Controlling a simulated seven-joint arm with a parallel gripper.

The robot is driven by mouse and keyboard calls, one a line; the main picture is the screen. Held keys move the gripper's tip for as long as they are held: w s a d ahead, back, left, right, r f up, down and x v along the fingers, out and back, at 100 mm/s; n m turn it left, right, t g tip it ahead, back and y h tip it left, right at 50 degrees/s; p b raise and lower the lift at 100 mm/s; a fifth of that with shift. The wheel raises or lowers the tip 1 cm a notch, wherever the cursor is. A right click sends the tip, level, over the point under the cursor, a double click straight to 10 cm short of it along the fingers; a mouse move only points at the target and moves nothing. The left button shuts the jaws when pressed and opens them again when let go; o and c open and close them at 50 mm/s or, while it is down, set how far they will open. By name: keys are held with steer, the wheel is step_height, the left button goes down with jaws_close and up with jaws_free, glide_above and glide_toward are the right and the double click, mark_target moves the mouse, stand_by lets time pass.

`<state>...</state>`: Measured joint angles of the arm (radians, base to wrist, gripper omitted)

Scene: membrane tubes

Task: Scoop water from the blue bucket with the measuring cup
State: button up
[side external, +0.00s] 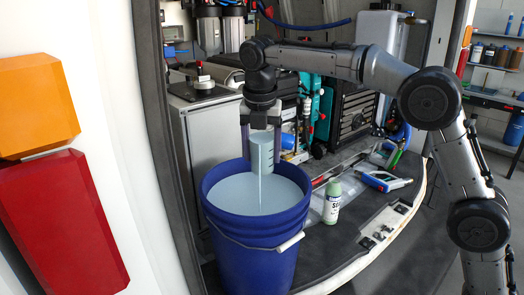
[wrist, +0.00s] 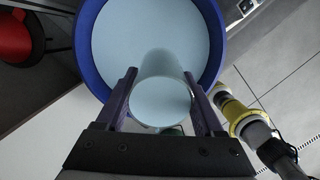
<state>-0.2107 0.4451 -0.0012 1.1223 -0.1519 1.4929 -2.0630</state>
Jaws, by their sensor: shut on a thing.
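The blue bucket (side external: 252,240) stands at the centre left in the side view, with pale water (side external: 235,190) filling it almost to the rim. The bucket's blue rim also shows in the wrist view (wrist: 87,50). My gripper (side external: 262,135) is over the bucket, pointing down, shut on the measuring cup (side external: 262,150). The cup is pale and translucent and looks upright. A thin light streak runs from its bottom to the water. In the wrist view the cup's round top (wrist: 160,103) sits between my two fingers, with the water behind it. Its inside looks the same pale colour as the water.
A white-and-blue handheld device (side external: 385,181) lies farther right. Grey cabinets and equipment stand behind the bucket. In the wrist view a yellow-collared object (wrist: 245,120) is at the right.

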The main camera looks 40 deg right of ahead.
steer(key=t+h, duration=0.3)
stand_by(0.4)
stand_by(1.5)
steer(key=g+y, duration=0.2)
steer(key=y, duration=0.1)
steer(key=shift+w+d+g, duration=0.1)
steer(key=shift+d+g, duration=0.05)
steer(key=shift+g, duration=0.25)
steer(key=shift+g+y, duration=0.7)
steer(key=shift+y, duration=0.1)
steer(key=shift+r, duration=0.1)
